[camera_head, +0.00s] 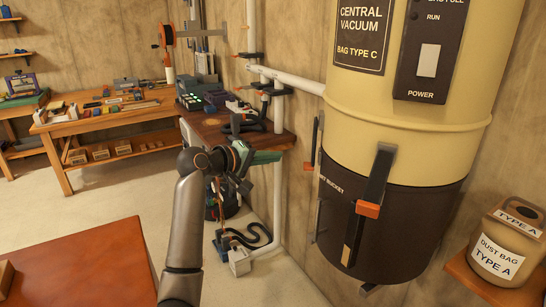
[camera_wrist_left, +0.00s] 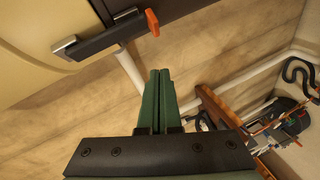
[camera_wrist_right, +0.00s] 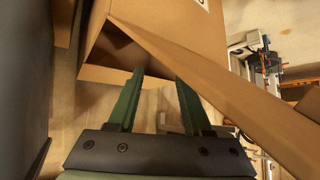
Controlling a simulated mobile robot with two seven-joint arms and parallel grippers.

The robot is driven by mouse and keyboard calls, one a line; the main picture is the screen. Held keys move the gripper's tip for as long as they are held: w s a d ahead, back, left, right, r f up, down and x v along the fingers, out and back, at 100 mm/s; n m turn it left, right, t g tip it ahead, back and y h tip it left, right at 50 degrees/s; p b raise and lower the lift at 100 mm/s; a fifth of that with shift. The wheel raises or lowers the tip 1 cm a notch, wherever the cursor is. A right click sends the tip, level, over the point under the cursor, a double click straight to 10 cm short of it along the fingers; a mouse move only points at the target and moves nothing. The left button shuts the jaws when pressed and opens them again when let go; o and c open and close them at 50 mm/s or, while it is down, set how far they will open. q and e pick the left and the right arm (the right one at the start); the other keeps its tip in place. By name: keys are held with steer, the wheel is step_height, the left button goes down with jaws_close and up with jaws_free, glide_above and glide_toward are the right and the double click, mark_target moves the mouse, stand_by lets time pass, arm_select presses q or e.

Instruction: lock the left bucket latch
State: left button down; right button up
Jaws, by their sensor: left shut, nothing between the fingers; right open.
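The central vacuum (camera_head: 415,125) has a cream drum above a dark bucket (camera_head: 400,235). At the drum's left edge, the left bucket latch (camera_head: 315,140) shows nearly edge-on, a dark lever with an orange tip. In the left wrist view a dark latch lever (camera_wrist_left: 105,38) with a grey end and orange tip spans drum and bucket; it appears to be the left one. My left gripper (camera_head: 268,157) is shut and empty, left of the vacuum and apart from the latch. Its green fingers (camera_wrist_left: 160,75) point toward bare wall. My right gripper (camera_wrist_right: 160,80) is open by a cardboard box.
A front latch (camera_head: 375,185) with an orange tip crosses the drum-bucket seam. White pipes (camera_head: 290,80) run along the wall. A wooden wall bench (camera_head: 220,130) stands behind my left gripper. A dust bag (camera_head: 505,245) sits on a shelf at right. A red-brown tabletop (camera_head: 90,265) is front left.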

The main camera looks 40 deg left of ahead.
steer(key=shift+f+b, duration=0.35)
steer(key=shift+f, duration=0.1)
arm_select(q)
steer(key=v, duration=1.1)
steer(key=shift+s+r, duration=0.15)
steer(key=shift+s, duration=0.2)
steer(key=shift+d, duration=0.2)
